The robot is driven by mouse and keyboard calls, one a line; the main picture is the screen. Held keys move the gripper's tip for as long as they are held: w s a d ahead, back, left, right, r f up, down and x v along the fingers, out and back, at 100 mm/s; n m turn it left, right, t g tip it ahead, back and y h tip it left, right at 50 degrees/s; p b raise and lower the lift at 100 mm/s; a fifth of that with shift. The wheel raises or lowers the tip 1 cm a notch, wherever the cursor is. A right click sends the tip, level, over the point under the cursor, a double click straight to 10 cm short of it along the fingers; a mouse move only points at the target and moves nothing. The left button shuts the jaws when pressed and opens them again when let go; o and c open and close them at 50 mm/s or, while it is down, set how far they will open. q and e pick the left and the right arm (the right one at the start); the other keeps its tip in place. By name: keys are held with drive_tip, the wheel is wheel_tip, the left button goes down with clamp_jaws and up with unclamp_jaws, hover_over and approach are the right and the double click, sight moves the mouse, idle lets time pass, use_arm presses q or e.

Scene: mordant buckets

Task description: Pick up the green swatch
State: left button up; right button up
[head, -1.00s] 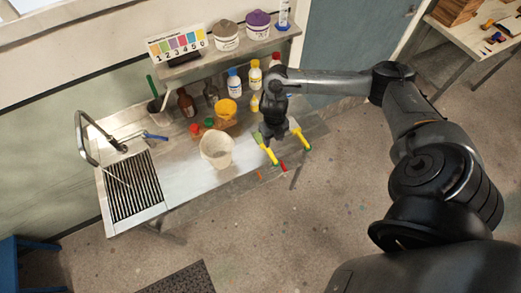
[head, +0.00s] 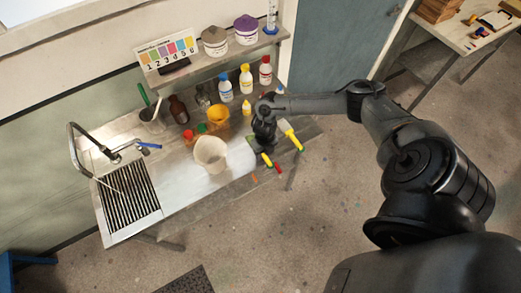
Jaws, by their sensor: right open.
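My right gripper (head: 263,148) points down over the right part of the steel bench (head: 190,185), right of the white bucket (head: 210,154). It is open, and I see nothing held in it. A small greenish patch (head: 251,138) shows at its left side, partly covered by the gripper; it may be the green swatch, but it is too small to be sure. I cannot tell whether the fingers touch it. My left gripper is not in view.
Yellow-handled tools (head: 290,136) and a red piece (head: 278,167) lie right of and in front of the gripper. A sink drainer (head: 130,192) is at left. The bench's front middle is clear.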

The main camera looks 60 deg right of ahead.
drive_tip(key=shift+f, duration=0.4)
clamp_jaws()
